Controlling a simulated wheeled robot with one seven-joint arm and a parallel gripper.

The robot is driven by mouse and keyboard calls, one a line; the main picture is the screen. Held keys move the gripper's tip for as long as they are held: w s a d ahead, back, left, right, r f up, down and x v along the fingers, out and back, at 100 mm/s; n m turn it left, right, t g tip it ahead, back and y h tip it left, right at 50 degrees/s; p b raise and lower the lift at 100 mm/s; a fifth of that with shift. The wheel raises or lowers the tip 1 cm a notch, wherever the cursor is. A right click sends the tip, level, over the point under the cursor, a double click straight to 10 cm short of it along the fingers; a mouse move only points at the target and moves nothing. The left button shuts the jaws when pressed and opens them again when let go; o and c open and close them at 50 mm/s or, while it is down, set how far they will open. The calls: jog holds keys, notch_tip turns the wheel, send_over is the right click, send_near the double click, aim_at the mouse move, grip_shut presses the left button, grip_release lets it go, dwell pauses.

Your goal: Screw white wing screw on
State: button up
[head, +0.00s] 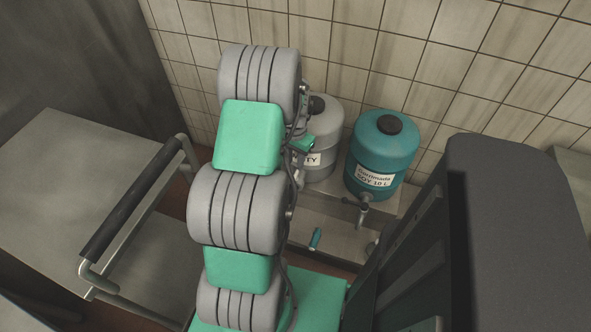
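I cannot make out a white wing screw in the head view. A pale grey-white barrel (325,133) with a black cap and a label ending in "TY" stands by the tiled wall, partly hidden behind my arm. Right of it stands a teal barrel (381,150) with a black cap, a soy marinade label and a grey tap (363,209) low on its front. My arm fills the middle of the view. Small green and grey parts beside it, in front of the pale barrel, seem to belong to my wrist. My gripper's fingers cannot be made out.
Both barrels stand on a metal shelf (385,203). A small teal piece (315,238) shows below them. A steel cart (75,170) with a dark-gripped handle (130,200) is at left. A large dark grey body (520,230) blocks the right foreground.

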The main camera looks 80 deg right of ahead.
aim_at(296, 175)
notch_tip(296, 175, down, 8)
jog(key=b, duration=0.5)
jog(key=shift+s+b, duration=0.1)
jog(key=shift+b, duration=0.2)
jog(key=shift+r+p, duration=0.4)
jog(key=shift+r, duration=0.1)
jog(key=shift+c, duration=0.7)
grip_shut()
jog(key=n, duration=1.3)
jog(key=shift+o, duration=0.7)
grip_release()
